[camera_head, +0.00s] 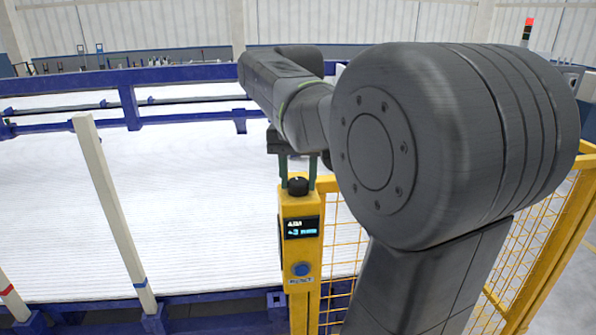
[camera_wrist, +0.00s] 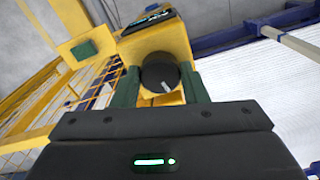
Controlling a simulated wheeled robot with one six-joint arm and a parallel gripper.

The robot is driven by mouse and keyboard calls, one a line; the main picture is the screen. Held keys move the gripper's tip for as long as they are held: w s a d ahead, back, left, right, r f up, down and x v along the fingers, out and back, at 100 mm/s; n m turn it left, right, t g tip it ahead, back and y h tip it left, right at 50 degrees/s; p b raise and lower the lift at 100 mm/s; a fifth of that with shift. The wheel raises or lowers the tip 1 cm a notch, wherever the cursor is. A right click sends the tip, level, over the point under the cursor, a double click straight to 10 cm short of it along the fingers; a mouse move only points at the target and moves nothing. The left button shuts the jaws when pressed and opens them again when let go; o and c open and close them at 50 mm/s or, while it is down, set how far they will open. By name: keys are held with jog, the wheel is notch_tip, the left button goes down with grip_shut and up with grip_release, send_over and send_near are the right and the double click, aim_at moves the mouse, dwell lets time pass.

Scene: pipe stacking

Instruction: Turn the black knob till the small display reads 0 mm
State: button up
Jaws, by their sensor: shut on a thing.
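The black knob (camera_head: 298,186) sits on top of a yellow control post (camera_head: 300,258). It also shows in the wrist view (camera_wrist: 160,74), with a white pointer line on its face. The small display (camera_head: 301,227) on the post's front shows two lines; the lower one seems to read -3 mm, though the sign is small and blurred. My gripper (camera_head: 298,182) reaches down from above, its two green fingers on either side of the knob. In the wrist view my gripper (camera_wrist: 162,88) is shut on the knob.
A blue button (camera_head: 302,270) is below the display. Yellow mesh fencing (camera_head: 345,240) stands right of the post. A white ribbed bed of pipes (camera_head: 200,200) with blue rails (camera_head: 130,105) lies behind and left. A cream upright post (camera_head: 112,210) stands at left.

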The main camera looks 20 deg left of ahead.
aim_at(299, 181)
jog(key=n+p, duration=0.2)
jog(key=n, duration=0.3)
jog(key=shift+n+p, duration=0.3)
jog(key=shift+n, duration=0.1)
dwell(0.3)
jog(key=o, duration=1)
jog(key=shift+c, duration=0.2)
notch_tip(299, 181, up, 14)
jog(key=shift+f, duration=0.1)
notch_tip(299, 181, down, 14)
jog(key=shift+r, duration=0.1)
dwell(0.5)
